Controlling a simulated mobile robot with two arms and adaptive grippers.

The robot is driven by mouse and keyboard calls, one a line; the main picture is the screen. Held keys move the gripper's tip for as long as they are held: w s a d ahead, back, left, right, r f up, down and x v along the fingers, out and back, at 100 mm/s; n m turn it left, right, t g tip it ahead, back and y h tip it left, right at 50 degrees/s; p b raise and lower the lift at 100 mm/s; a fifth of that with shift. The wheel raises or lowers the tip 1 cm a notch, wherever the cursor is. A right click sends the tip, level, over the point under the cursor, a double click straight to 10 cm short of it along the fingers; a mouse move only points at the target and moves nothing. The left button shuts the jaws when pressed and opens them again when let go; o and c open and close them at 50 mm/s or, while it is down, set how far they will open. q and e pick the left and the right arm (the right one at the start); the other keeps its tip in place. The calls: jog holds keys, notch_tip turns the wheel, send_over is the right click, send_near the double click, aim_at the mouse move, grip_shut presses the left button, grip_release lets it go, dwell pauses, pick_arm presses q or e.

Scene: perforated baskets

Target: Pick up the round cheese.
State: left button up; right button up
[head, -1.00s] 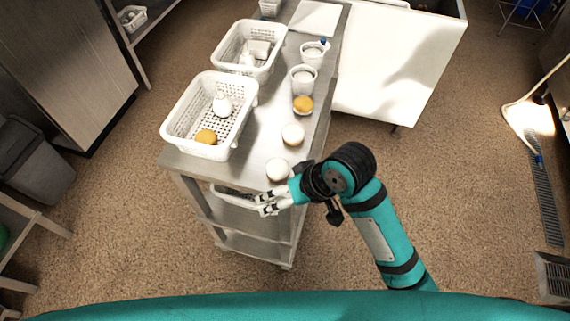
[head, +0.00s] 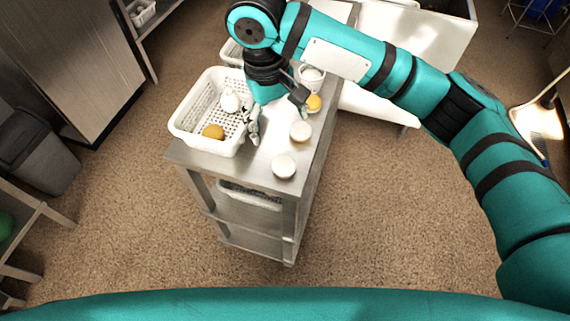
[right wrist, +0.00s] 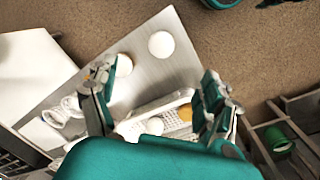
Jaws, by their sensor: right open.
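Several round pieces stand in a row on the metal cart: a white one at the near end (head: 283,166), a white one behind it (head: 300,131) and an orange-yellow one (head: 313,103). I cannot tell for certain which is the round cheese. My right gripper (head: 278,122) is open and empty above the cart, between the basket and the row. In the right wrist view its fingers (right wrist: 158,95) are spread wide. One white round (right wrist: 161,44) shows clear of the fingers there, and another (right wrist: 122,64) is partly behind a finger. My left gripper is not in view.
A white perforated basket (head: 180,128) holds an orange-yellow item (head: 213,131) and a white bottle-like item (head: 230,100). A second basket (head: 230,52) and a white cup (head: 311,76) are partly hidden by my arm.

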jog(key=p, duration=0.2)
send_over(284, 164)
notch_tip(284, 164, down, 12)
jog(key=shift+r, duration=0.1)
notch_tip(284, 164, down, 4)
jog(key=shift+f+p, duration=0.1)
jog(key=shift+p, duration=0.35)
jog(key=shift+d+f, duration=0.1)
jog(key=shift+f, duration=0.5)
jog(key=c, duration=1.4)
jog(key=shift+r, duration=0.1)
jog(key=shift+r, duration=0.1)
